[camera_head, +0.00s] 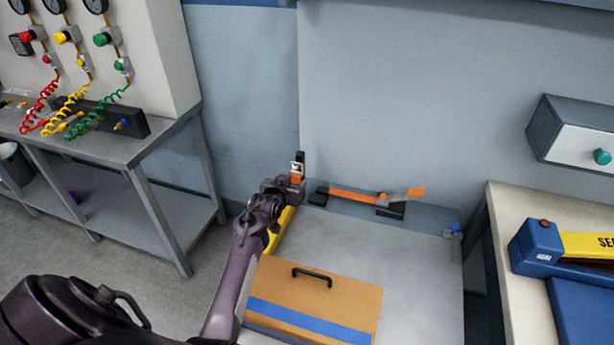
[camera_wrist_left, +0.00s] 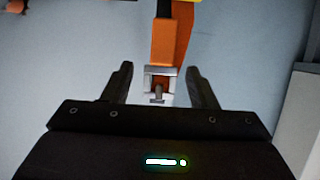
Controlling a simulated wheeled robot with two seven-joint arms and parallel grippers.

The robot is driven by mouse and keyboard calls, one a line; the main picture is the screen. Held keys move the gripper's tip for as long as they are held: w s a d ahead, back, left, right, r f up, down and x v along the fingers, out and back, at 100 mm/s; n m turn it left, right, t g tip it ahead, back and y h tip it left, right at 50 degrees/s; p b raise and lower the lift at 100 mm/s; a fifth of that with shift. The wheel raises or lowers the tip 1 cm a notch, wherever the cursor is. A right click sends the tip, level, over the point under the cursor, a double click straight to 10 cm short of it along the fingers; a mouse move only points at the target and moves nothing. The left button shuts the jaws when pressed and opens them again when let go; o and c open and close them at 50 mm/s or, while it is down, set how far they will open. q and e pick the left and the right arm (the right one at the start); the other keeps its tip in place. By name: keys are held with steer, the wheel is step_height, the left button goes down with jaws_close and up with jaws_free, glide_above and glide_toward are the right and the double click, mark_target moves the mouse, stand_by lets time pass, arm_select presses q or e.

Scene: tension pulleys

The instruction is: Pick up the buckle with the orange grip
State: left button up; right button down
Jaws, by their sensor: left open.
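A metal buckle (camera_wrist_left: 160,78) with an orange grip (camera_wrist_left: 170,42) shows in the left wrist view, between the two dark fingers of my left gripper (camera_wrist_left: 159,72). The fingers are spread, with a gap visible on both sides of the buckle. In the head view, my left gripper (camera_head: 296,176) is at the table's back left corner, at a small orange and metal piece (camera_head: 297,168) that it partly hides. A second orange piece, a long bar (camera_head: 350,195) with a raised orange end (camera_head: 416,192), lies to its right. My right gripper is not in view.
A brown case (camera_head: 335,298) with a blue stripe and black handle stands on the grey table (camera_head: 420,265). A yellow bar (camera_head: 280,228) lies at the table's left edge. A bench with gauges and coiled hoses stands left; a blue and yellow machine (camera_head: 560,245) stands right.

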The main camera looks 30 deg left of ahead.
mark_target(296, 177)
arm_select(q)
steer(key=shift+w+a+f, duration=0.2)
steer(key=shift+w+a, duration=0.2)
steer(key=shift+w, duration=0.1)
steer(key=x, duration=0.4)
steer(key=shift+w+d+f, duration=0.1)
steer(key=shift+w+f, duration=0.1)
steer(key=shift+w, duration=0.15)
steer(key=shift+c, duration=1.4)
steer(key=c, duration=0.8)
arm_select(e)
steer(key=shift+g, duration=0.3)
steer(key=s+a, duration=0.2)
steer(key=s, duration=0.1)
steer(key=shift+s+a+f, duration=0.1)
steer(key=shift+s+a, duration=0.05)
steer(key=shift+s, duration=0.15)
arm_select(q)
steer(key=shift+r, duration=0.2)
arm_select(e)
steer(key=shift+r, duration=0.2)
